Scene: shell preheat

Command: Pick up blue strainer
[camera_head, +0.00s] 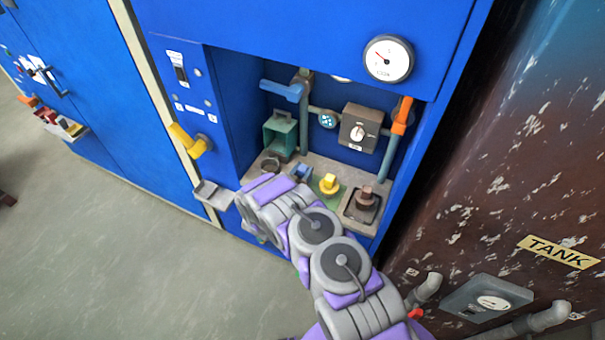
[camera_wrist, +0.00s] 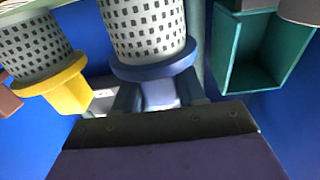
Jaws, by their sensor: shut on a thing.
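The blue strainer (camera_wrist: 155,70) shows in the wrist view as a blue flange with a pale perforated basket, which is cut off by the top edge. My gripper (camera_wrist: 158,97) is shut on its blue end, with a dark finger on each side. In the head view, the blue strainer (camera_head: 301,173) is a small blue shape just beyond my arm's end, in the recess of the blue cabinet. My arm hides the fingers there. I cannot tell whether the strainer is clear of the shelf.
A yellow strainer (camera_head: 329,184) and a brown strainer (camera_head: 366,198) stand to the right on the shelf. A teal open box (camera_head: 280,133) and a dark ring (camera_head: 270,165) are to the left.

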